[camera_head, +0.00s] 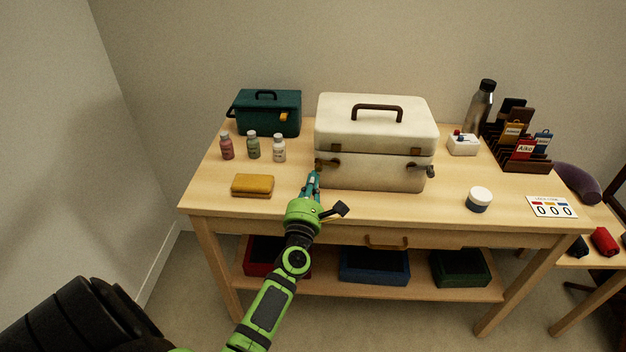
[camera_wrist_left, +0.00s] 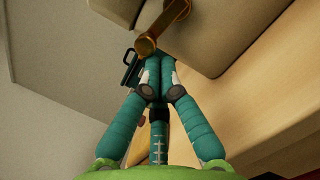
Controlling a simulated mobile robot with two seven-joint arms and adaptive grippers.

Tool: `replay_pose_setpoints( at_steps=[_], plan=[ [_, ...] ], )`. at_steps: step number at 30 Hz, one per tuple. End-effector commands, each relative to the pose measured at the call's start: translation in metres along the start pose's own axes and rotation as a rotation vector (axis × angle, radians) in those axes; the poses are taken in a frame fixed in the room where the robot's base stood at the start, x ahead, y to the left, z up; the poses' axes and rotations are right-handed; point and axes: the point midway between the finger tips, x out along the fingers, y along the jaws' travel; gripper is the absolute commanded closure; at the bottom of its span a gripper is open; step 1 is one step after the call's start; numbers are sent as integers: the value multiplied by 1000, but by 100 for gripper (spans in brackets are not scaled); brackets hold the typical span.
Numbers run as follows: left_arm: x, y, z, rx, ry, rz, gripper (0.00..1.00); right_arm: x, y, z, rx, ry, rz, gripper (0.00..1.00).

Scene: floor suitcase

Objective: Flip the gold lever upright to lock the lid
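A cream case (camera_head: 376,122) stands on the table with its lid down. Its front has a gold-brown lever on the left (camera_head: 328,164) and a similar one on the right (camera_head: 416,172). Both look folded over sideways rather than upright. In the left wrist view the near lever (camera_wrist_left: 148,43) shows large at the top, just past the fingertips. My left gripper (camera_head: 314,183) is at the case's front left corner, just below the left lever. In the wrist view its teal fingers (camera_wrist_left: 160,91) are drawn together, with nothing visible between them. Contact with the lever is unclear. My right gripper is not in view.
A teal box (camera_head: 268,113), several small bottles (camera_head: 253,146) and a yellow cloth-like block (camera_head: 253,185) are left of the case. A white-lidded jar (camera_head: 479,198) and a number card (camera_head: 552,207) are to the right. The table front between gripper and jar is clear.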

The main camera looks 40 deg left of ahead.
Motion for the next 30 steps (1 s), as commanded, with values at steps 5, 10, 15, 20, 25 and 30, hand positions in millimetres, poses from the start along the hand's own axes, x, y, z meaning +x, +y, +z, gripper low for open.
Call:
replay_pose_setpoints(
  at_steps=[5,10,15,20,25,30],
  plan=[
    [1,6,6,81,0,-15,100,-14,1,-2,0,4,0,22],
    [2,9,8,162,1,-33,100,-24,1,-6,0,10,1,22],
    [2,10,11,229,0,-46,100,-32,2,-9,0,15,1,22],
    [3,12,14,284,0,-57,100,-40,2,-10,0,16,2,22],
    [3,14,16,341,0,-69,100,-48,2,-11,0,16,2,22],
    [4,15,19,395,0,-80,100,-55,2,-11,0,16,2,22]
  ],
)
